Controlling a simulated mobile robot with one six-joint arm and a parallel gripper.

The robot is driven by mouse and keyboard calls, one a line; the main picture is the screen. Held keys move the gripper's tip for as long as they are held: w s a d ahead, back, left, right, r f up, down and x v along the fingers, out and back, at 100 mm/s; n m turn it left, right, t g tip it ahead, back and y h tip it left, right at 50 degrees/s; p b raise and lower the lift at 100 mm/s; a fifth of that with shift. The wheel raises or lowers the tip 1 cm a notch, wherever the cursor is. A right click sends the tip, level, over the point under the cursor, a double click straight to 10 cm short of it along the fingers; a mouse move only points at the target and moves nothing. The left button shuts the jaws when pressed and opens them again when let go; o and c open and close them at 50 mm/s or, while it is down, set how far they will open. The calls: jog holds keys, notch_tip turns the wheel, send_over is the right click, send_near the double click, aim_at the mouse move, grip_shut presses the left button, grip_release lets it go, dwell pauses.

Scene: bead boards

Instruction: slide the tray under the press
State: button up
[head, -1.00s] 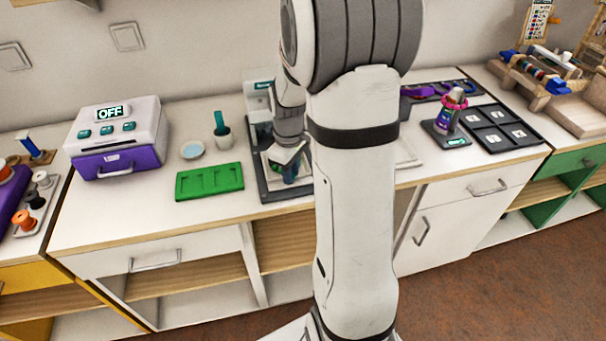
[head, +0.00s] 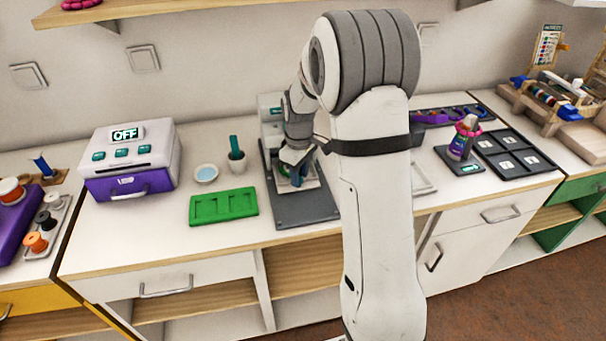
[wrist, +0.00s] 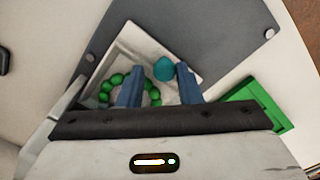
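The tray (wrist: 197,58) is a pale square plate with a ring of green beads (wrist: 112,83) and a teal knob (wrist: 163,69). In the head view the tray (head: 311,181) lies on the dark base of the press (head: 305,211), close to the press's pale column (head: 270,108), partly hidden by my gripper (head: 293,172). In the wrist view the two blue fingers of my gripper (wrist: 160,76) stand apart with the knob between their tips. A gap shows beside the knob, so I see no firm hold. The press head is mostly hidden by my arm.
A purple and white oven (head: 130,163) reading OFF stands further left. The front of the press base is bare.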

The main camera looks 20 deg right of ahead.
jog(key=shift+o, duration=1.4)
jog(key=shift+w, duration=0.15)
jog(key=shift+o, duration=0.3)
jog(key=shift+a, duration=0.15)
notch_tip(320, 180, up, 8)
jog(key=shift+f, duration=0.15)
jog(key=shift+s+r, duration=0.25)
jog(key=shift+s, duration=0.1)
jog(key=s+a+r+m+t+p, duration=0.1)
jog(key=s+r+m, duration=0.2)
jog(key=s, duration=0.9)
jog(key=s+a+r+m+t+p, duration=0.1)
jog(key=s+r+m, duration=0.3)
jog(key=s, duration=0.9)
jog(key=shift+s+r+m+t+p, duration=0.3)
jog(key=shift+m+p, duration=0.2)
jog(key=shift+m, duration=0.2)
